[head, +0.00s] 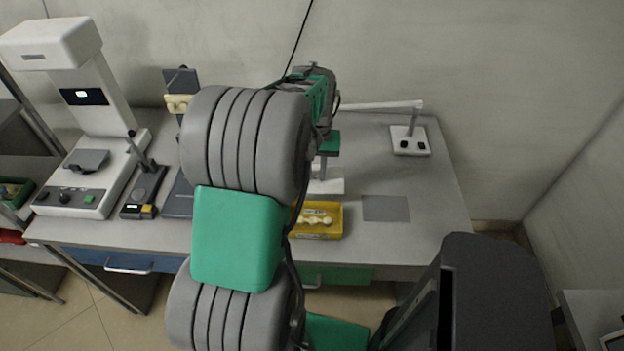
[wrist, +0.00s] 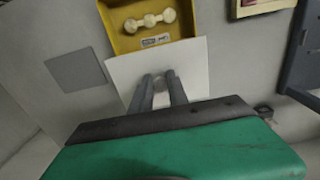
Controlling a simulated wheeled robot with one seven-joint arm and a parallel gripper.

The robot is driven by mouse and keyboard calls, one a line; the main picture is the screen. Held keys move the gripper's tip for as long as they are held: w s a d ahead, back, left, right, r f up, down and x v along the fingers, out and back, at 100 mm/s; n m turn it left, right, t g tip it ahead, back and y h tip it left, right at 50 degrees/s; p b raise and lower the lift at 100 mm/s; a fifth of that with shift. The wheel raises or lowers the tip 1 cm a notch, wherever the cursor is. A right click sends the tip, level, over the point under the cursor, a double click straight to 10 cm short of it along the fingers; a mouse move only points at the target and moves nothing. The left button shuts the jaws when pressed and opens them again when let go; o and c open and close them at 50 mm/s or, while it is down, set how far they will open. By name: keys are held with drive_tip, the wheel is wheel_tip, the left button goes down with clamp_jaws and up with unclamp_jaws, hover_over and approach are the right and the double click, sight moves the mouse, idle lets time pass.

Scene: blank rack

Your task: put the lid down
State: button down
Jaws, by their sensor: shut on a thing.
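The lid is a flat white square plate (wrist: 193,62) with a small knob. In the wrist view my gripper (wrist: 159,82) is shut on that knob, one finger on each side. In the head view the lid (head: 332,185) shows only in part, just behind the yellow box, because my arm covers the rest. I cannot tell how high it is above the table. The open yellow box (head: 318,233) holds cream-coloured rounded pieces; it also shows in the wrist view (wrist: 128,44), beside the lid.
A flat grey square (head: 386,208) lies on the table (head: 431,225) right of the box, with bare table around it. A white lamp-like device (head: 410,148) stands at the back right. A large white instrument (head: 85,185) and a small dark device (head: 144,190) stand at the left.

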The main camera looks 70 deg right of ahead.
sight(316, 181)
drive_tip(key=d+f, duration=0.2)
drive_tip(key=f, duration=0.1)
drive_tip(key=d+f, duration=0.1)
drive_tip(key=f, duration=0.1)
drive_tip(key=shift+w+d+p, duration=0.25)
drive_tip(key=shift+w+p, duration=0.05)
drive_tip(key=shift+w, duration=0.1)
drive_tip(key=shift+f, duration=1.35)
drive_tip(key=shift+f, duration=0.25)
drive_tip(key=c, duration=1.3)
unclamp_jaws()
drive_tip(key=shift+r, duration=0.1)
